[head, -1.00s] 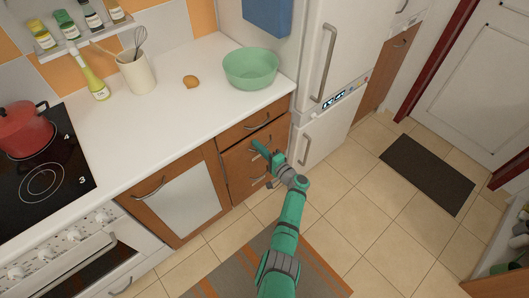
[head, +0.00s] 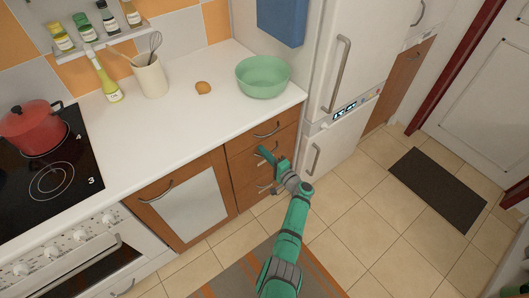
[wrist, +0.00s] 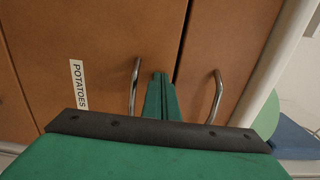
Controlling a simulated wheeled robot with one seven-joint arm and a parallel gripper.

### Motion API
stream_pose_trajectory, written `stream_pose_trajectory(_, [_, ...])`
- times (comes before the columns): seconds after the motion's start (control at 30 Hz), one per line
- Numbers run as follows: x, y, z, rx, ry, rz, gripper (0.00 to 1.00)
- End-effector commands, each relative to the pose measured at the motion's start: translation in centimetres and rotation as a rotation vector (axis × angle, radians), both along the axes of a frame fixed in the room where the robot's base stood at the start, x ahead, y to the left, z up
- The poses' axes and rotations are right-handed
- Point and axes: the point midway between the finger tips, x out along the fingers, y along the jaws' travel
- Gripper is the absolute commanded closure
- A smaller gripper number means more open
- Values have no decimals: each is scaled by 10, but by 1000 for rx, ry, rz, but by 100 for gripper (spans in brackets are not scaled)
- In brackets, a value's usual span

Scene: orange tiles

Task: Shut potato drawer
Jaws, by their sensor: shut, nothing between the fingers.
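The potato drawer (wrist: 65,40) is the brown wooden front with a white POTATOES label (wrist: 78,85) and a metal bar handle (wrist: 134,88) in the wrist view. In the head view it appears to be the middle drawer (head: 241,169) of the stack under the counter. Its front looks flush or nearly flush; a thin dark seam divides it from the drawer above. My gripper (wrist: 160,80) is shut and empty, its fingertips at the drawer front beside the handle, towards the seam. Whether they touch the front is unclear. In the head view my gripper (head: 264,153) partly hides this drawer.
The top drawer (head: 243,139) above looks closed. A green bowl (head: 263,79) stands on the white counter (head: 190,113). A cupboard (head: 190,205) is left of the drawers, and a white fridge (head: 325,160) right.

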Motion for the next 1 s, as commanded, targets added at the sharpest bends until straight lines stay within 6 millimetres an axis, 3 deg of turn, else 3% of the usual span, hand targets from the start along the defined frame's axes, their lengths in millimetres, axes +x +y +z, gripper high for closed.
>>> stream_pose_trajectory(0.6, [-88,-79,-5,7,5,-17,100])
stream_pose_trajectory(1.0, [-98,-85,-5,7,7,-13,100])
